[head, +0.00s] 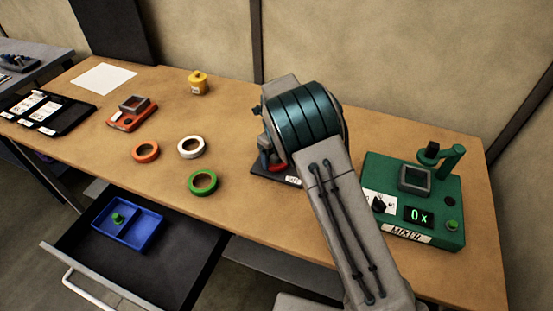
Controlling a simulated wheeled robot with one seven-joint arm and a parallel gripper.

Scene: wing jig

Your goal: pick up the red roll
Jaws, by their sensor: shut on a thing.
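The red roll (275,165) shows only in part, low behind the teal joint of my arm, above a dark base plate with a white label. My gripper (266,150) is mostly hidden by my own arm. It is shut on the red roll. I cannot tell whether the roll still touches the plate below it.
Orange (145,142), white (203,149) and green (191,183) rolls lie left of my gripper on the wooden table (240,215). A green mixer (449,205) stands right. A yellow pot (198,75) stands behind. An open drawer (150,275) holds a blue tray (151,218).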

